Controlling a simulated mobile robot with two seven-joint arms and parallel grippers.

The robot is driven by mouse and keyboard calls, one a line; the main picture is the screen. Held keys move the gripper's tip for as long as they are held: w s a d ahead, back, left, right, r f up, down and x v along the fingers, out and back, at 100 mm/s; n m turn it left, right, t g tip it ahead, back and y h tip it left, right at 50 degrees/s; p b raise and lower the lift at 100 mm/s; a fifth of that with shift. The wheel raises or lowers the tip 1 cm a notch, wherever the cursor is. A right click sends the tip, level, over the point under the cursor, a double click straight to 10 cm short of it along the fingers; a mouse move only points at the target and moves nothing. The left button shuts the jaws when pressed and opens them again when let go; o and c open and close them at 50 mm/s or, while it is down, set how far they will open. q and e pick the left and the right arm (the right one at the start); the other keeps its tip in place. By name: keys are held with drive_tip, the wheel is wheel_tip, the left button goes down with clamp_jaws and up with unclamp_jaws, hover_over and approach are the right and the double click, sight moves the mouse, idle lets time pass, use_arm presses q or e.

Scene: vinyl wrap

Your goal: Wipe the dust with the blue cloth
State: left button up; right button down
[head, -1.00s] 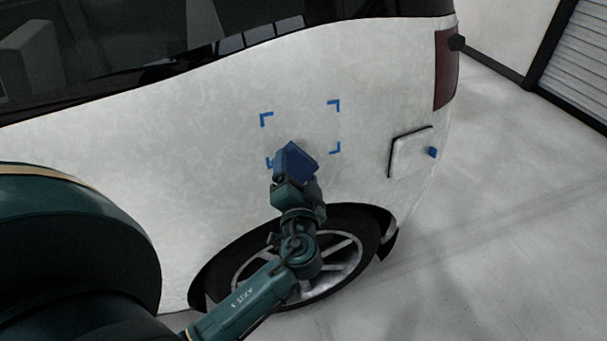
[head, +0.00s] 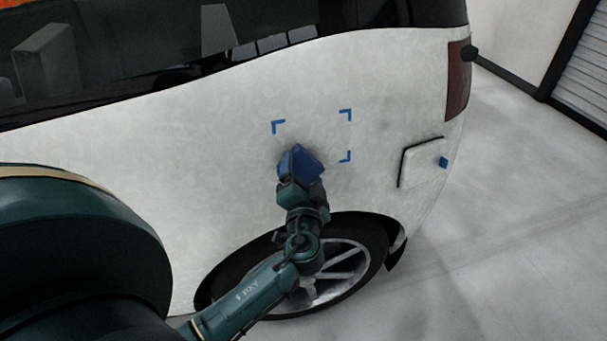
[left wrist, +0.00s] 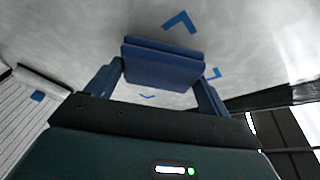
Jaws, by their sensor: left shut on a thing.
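The blue cloth (head: 302,163) is a folded pad held in my left gripper (head: 298,180). It lies at the lower left of the area framed by blue corner marks (head: 346,114) on the van's white side panel. In the left wrist view the cloth (left wrist: 163,65) sits between the two fingers of the left gripper (left wrist: 160,78), which is shut on it. The cloth is at or very near the panel; contact is hard to tell. Grey dust (head: 322,148) shows beside the cloth. The lower left mark is hidden in the head view. My right gripper is not in view.
The van's rear wheel (head: 340,275) is below the marked area. A square fuel flap (head: 420,163) with a small blue tab (head: 443,162) is to the right. A red tail light (head: 458,80) is at the van's rear corner. The floor (head: 500,250) at right is clear.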

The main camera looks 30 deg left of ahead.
sight(318, 170)
use_arm(q)
drive_tip(key=shift+w+a+f+b, duration=0.2)
drive_tip(key=shift+w+a+b, duration=0.2)
drive_tip(key=shift+w+a, duration=0.3)
idle(0.4)
drive_tip(key=shift+w+d+f+b, duration=0.1)
drive_tip(key=shift+w+d+b, duration=0.35)
drive_tip(key=shift+w+d, duration=0.05)
drive_tip(key=shift+w+d+b, duration=0.5)
drive_tip(key=shift+w+d, duration=0.25)
drive_tip(key=shift+w, duration=0.25)
drive_tip(key=shift+s+a, duration=1.55)
